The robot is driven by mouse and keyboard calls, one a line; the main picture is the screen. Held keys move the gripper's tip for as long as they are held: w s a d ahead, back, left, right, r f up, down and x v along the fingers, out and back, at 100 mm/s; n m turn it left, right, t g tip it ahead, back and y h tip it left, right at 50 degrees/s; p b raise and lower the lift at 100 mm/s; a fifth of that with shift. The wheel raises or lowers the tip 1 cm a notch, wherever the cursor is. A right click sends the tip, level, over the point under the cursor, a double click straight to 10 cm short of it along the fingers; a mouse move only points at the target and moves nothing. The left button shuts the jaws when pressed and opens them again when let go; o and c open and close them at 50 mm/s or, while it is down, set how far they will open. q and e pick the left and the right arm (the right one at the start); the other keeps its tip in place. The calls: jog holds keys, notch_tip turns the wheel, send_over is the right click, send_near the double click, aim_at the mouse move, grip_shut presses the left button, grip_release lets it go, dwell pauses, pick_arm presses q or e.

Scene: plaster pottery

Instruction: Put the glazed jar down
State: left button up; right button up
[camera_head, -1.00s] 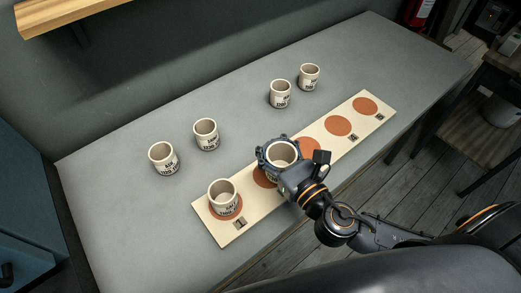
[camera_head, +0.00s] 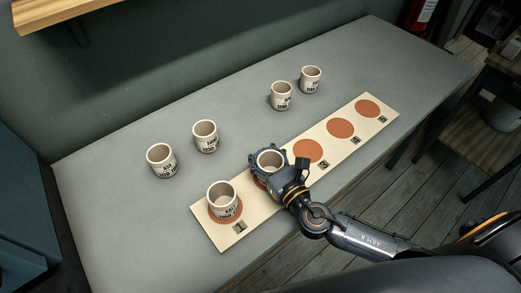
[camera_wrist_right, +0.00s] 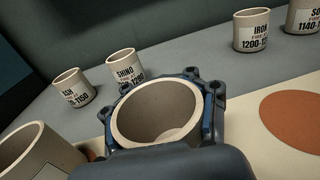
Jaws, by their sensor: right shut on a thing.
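My right gripper (camera_head: 267,163) is shut around a cream jar (camera_head: 270,160), upright over the second orange circle of the long cream board (camera_head: 212,228). The held jar (camera_wrist_right: 158,108) fills the middle of the right wrist view, and its label is hidden by the fingers. Only a sliver of the circle beneath shows; I cannot tell if the jar's base touches the board. Another labelled jar (camera_head: 223,198) stands on the circle marked 1. My left gripper is not in view.
Three bare circles, third (camera_head: 308,151), fourth (camera_head: 340,128) and fifth (camera_head: 367,108), lie to the right. Labelled jars stand behind the board: Ash (camera_head: 161,162), Shino (camera_head: 205,138), Iron (camera_head: 281,97) and one more (camera_head: 310,80). Grey table (camera_head: 120,225) is clear around them.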

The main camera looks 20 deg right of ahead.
jog(key=shift+f, duration=0.15)
jog(key=o, duration=1.7)
jog(key=shift+c, duration=0.2)
jog(key=b+v, duration=0.3)
jog(key=v, duration=0.8)
jog(key=shift+s, duration=0.15)
jog(key=shift+s+d, duration=0.1)
jog(key=shift+s, duration=0.25)
